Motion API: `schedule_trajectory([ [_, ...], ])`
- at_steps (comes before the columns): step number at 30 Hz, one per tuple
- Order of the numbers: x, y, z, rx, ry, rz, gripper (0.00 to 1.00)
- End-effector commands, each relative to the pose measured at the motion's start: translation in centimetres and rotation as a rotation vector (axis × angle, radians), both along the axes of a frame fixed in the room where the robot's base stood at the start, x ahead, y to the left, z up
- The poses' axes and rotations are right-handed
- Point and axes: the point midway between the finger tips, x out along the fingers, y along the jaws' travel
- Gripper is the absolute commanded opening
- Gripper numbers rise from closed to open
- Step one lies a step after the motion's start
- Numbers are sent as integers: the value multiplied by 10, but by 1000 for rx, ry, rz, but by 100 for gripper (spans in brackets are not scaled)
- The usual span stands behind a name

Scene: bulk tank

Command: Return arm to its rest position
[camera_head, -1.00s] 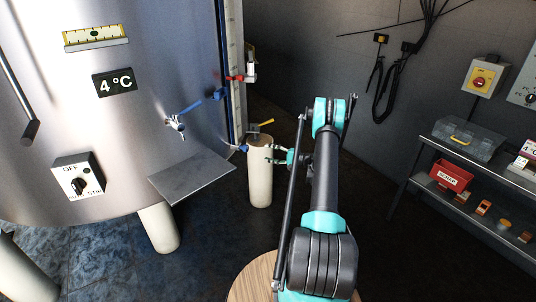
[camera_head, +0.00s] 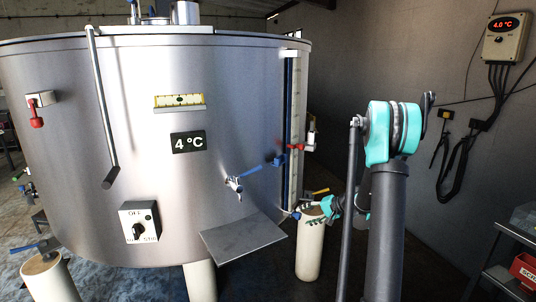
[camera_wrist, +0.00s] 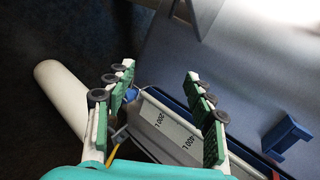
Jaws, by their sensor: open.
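My arm (camera_head: 388,225) is bent beside the steel tank, with its teal joint high at the right of the head view. My gripper (camera_head: 316,212) is small there, close to the top of a pale post (camera_head: 310,250). In the wrist view my gripper (camera_wrist: 160,85) has its two green-padded fingers wide apart with nothing between them. Beyond the fingers lies the sight-gauge strip (camera_wrist: 175,130) with "200 L" and "400 L" labels. I cannot tell whether a finger touches the post or strip.
The steel tank (camera_head: 80,120) fills the left, with a blue-handled tap (camera_head: 234,184), a sloping metal plate (camera_head: 243,236) and a switch box (camera_head: 139,221). A wall controller (camera_head: 504,36) reads 4.0 °C. A shelf (camera_head: 492,276) with a red bin (camera_head: 525,270) stands at lower right.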

Motion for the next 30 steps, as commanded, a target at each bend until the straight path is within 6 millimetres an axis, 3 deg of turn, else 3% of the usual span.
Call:
schedule_trajectory([
  [6, -67, 17, 23, -184, 13, 50, 54],
  [15, -167, 22, 37, -440, 17, 121, 54],
  [24, -270, 7, 32, -697, 3, 199, 54],
  [30, -329, -10, 20, -854, -13, 246, 54],
])
